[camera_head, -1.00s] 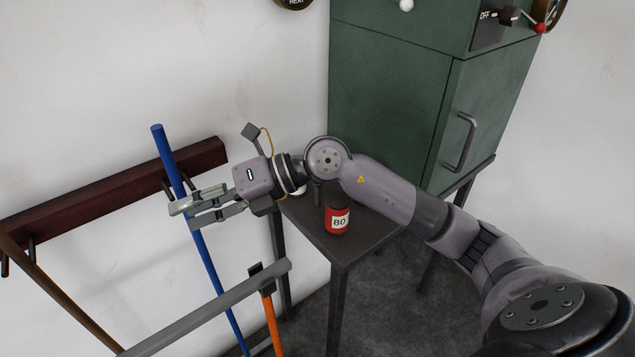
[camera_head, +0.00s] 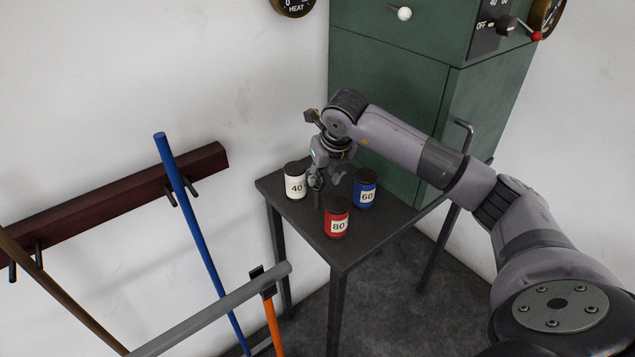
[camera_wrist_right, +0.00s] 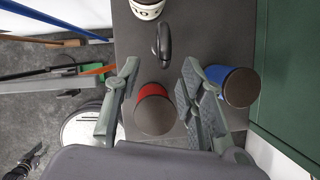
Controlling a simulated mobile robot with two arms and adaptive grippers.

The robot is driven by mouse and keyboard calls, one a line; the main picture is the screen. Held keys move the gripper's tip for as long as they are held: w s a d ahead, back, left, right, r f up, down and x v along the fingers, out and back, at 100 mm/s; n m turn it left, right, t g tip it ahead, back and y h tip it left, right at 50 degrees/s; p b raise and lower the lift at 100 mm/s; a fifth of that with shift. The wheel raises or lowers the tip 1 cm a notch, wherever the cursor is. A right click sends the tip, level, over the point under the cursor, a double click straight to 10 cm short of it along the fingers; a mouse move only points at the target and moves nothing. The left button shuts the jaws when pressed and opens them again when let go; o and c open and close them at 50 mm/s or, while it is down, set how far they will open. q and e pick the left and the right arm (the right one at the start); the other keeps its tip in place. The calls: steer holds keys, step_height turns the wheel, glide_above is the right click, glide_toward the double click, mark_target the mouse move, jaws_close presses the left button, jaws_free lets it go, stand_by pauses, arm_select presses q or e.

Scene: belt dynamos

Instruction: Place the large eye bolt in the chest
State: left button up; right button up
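The large eye bolt (camera_head: 317,197) is a dark metal piece standing on the small dark table, among the cans. In the right wrist view the eye bolt (camera_wrist_right: 163,40) shows as a dark ring from above, just ahead of the fingertips. My right gripper (camera_head: 326,177) points down over the table, close to the bolt's top. Its fingers (camera_wrist_right: 160,66) are spread, with nothing held between them. Contact with the bolt cannot be told. My left gripper is out of view. I cannot make out a chest for certain.
A white can (camera_head: 295,184), a red can (camera_head: 337,222) and a blue can (camera_head: 364,192) crowd the table (camera_head: 358,250). A green cabinet (camera_head: 388,105) stands behind. A wall rack (camera_head: 110,200) with poles and a grey bar (camera_head: 215,308) lie left.

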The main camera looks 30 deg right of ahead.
mark_target(320, 182)
steer(key=p+x, duration=0.1)
steer(key=x, duration=0.2)
steer(key=shift+w+f, duration=0.2)
steer(key=shift+f, duration=0.15)
steer(key=shift+w+f, duration=0.15)
steer(key=shift+f, duration=0.1)
steer(key=p+x, duration=0.2)
steer(key=x, duration=0.1)
steer(key=shift+w+d+f, duration=0.1)
steer(key=shift+w+f, duration=0.1)
steer(key=shift+f, duration=0.1)
steer(key=shift+w+f, duration=0.2)
steer(key=shift+f, duration=0.25)
jaws_close()
steer(key=shift+r, duration=0.1)
